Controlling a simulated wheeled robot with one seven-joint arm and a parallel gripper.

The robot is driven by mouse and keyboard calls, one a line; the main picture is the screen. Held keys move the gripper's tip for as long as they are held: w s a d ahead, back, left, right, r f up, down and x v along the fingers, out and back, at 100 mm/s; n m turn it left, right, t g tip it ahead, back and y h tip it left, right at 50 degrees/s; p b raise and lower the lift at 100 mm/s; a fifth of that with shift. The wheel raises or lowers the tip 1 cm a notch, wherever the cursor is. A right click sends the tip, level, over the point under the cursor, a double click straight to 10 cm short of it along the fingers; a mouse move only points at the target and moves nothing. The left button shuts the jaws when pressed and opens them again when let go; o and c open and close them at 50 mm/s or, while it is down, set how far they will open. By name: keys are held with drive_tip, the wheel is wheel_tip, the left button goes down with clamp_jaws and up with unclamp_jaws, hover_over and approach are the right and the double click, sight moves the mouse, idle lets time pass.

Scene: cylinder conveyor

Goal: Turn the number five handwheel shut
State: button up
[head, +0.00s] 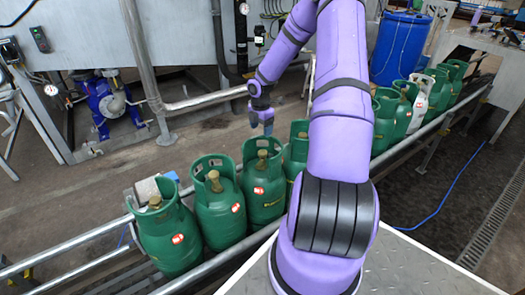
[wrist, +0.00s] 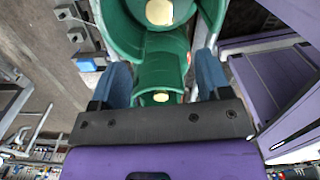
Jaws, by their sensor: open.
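Green gas cylinders stand upright in a row on the conveyor, each with a collar around a brass-coloured valve top. From the near left in the head view come the first (head: 170,237), second (head: 218,212), third (head: 263,190) and fourth (head: 295,152); my arm partly hides the fourth and whatever stands just beyond. No numbers are readable, so I cannot tell which handwheel is number five. My gripper (head: 261,122) is open above the third cylinder. In the wrist view, its blue fingers (wrist: 162,76) are apart, with a green collar and pale round tops (wrist: 160,12) beyond them; nothing is held.
Conveyor rails (head: 84,258) run along the row. More cylinders (head: 386,118) and one grey-white cylinder (head: 419,105) stand on the far right. A blue drum (head: 400,45), a blue pump (head: 104,105) and steel pipes (head: 140,50) stand behind. There is open floor between the pipes and conveyor.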

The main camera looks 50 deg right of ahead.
sight(263, 152)
drive_tip(key=f, duration=1.2)
drive_tip(key=shift+d+f, duration=0.2)
drive_tip(key=shift+d, duration=0.2)
drive_tip(key=shift+c, duration=0.3)
drive_tip(key=c, duration=0.9)
